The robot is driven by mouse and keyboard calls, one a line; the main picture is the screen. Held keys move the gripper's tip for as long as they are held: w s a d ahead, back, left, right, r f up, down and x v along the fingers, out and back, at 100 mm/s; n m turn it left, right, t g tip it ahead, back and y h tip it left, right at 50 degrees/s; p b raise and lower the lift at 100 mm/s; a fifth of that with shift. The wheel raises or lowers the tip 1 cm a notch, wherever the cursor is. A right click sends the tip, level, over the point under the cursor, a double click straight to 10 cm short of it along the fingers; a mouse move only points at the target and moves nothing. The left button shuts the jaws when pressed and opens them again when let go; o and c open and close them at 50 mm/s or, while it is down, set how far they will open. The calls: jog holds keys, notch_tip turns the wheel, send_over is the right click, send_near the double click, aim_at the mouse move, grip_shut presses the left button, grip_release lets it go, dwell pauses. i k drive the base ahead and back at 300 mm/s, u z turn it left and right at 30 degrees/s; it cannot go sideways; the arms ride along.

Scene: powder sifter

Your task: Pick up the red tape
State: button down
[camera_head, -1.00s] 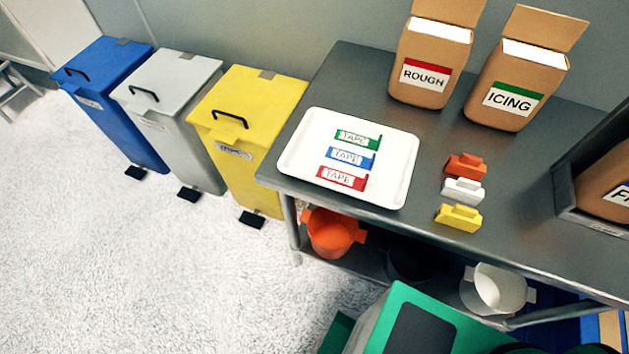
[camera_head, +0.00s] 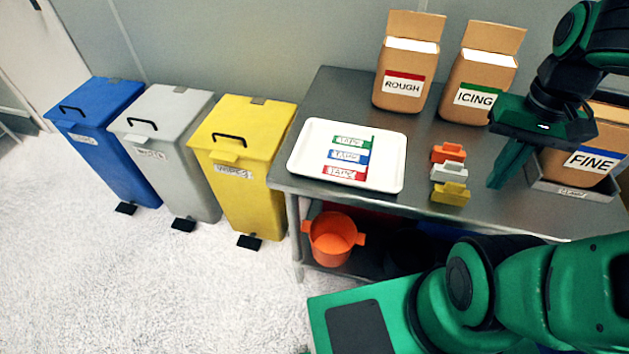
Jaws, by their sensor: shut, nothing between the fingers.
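The red tape (camera_head: 344,173) lies flat on the white tray (camera_head: 301,165), nearest the tray's front edge. The blue tape (camera_head: 349,156) and the green tape (camera_head: 352,140) lie behind it in a column. My gripper (camera_head: 497,183) is at the right over the table, well to the right of the tray. It points down, with its fingers shut and empty. It is apart from the tapes.
Orange (camera_head: 448,152), white (camera_head: 449,172) and yellow (camera_head: 450,193) clips stand between tray and gripper. ROUGH (camera_head: 403,86) and ICING (camera_head: 476,94) boxes stand behind. A FINE box (camera_head: 591,161) is right of my gripper. An orange pot (camera_head: 332,240) is on the lower shelf.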

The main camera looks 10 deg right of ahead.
aim_at(329, 170)
jog(key=u, duration=0.75)
jog(key=k, duration=1.3)
jog(key=z, duration=0.45)
jog(key=i, duration=0.55)
